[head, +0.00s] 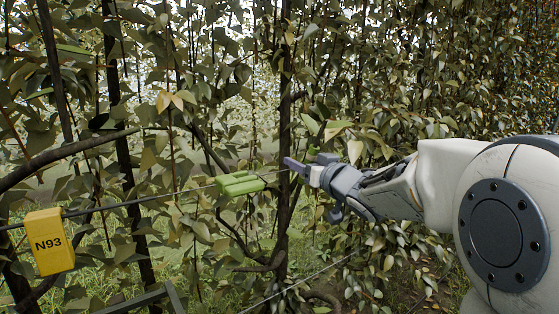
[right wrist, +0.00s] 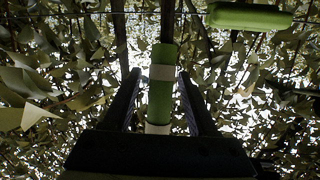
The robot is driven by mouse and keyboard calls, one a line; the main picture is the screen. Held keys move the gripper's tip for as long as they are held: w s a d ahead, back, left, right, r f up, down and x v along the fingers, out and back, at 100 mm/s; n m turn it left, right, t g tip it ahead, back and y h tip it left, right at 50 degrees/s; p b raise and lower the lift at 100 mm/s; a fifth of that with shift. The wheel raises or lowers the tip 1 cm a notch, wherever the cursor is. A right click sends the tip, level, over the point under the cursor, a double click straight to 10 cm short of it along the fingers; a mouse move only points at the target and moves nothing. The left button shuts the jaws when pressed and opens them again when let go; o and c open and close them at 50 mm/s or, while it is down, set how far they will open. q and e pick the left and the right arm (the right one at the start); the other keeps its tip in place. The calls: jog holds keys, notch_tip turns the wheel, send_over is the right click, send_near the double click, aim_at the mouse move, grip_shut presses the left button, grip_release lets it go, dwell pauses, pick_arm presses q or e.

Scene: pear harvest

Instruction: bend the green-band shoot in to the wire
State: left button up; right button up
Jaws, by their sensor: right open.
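In the right wrist view a green sleeve (right wrist: 161,95) with pale bands stands upright between my right gripper's two fingers (right wrist: 159,76), with a gap on either side. It seems to be the green band on the shoot; I cannot make it out apart from the gripper in the head view. In the head view my right gripper (head: 312,185) reaches in from the right, open, close to a dark upright stem. The wire (head: 130,202) slants across the foliage. A light green clip-like block (head: 240,184) sits at the wire; it also shows in the right wrist view (right wrist: 250,17). My left gripper is not in view.
A yellow tag (head: 50,242) marked N93 hangs on the wire at the left. A dark upright stem (head: 284,110) and side branches (head: 65,152) stand around. Dense leaves fill the right side. A lower wire (head: 300,283) crosses near the bottom.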

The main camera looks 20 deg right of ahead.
jog(key=shift+w, duration=0.1)
grip_shut()
dwell(1.4)
